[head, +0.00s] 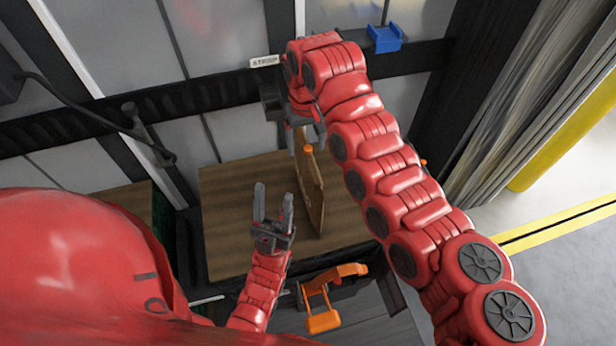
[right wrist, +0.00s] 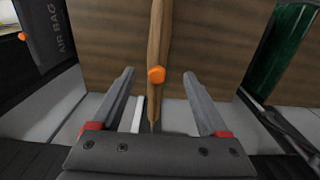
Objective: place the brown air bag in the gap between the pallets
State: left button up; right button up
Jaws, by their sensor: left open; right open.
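The brown air bag (head: 314,190) is a thin upright sheet with an orange valve, seen nearly edge-on against the brown load top (head: 235,215) in the head view. In the right wrist view the bag (right wrist: 157,35) rises between the fingers. My right gripper (head: 306,135) is open at the bag's upper end; its fingers (right wrist: 158,76) stand either side of the valve, apart from the bag. My left gripper (head: 273,203) is open and empty, left of the bag. Another brown load (head: 130,200) is at the left, with a dark gap between the loads.
A grey bag marked AIR BAG (right wrist: 55,30) stands at the left in the right wrist view, and a dark green object (right wrist: 285,50) at the right. An orange tool (head: 325,318) lies near the front. A blue item (head: 385,38) is on the wall rail. The floor at right is clear.

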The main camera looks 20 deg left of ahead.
aim_at(307, 148)
notch_tip(307, 148, down, 2)
jog(key=shift+s+f+p, duration=0.1)
jog(key=shift+s+p, duration=0.05)
jog(key=shift+p, duration=0.25)
jog(key=shift+f, duration=0.35)
jog(key=shift+w+d+f+p, duration=0.1)
jog(key=shift+w+f+p, duration=0.1)
jog(key=shift+f+p, duration=0.3)
notch_tip(307, 148, down, 4)
jog(key=shift+d+r+p, duration=0.1)
jog(key=shift+r+p, duration=0.1)
jog(key=shift+p, duration=0.85)
jog(key=shift+f, duration=0.4)
jog(key=shift+w, duration=0.1)
grip_shut()
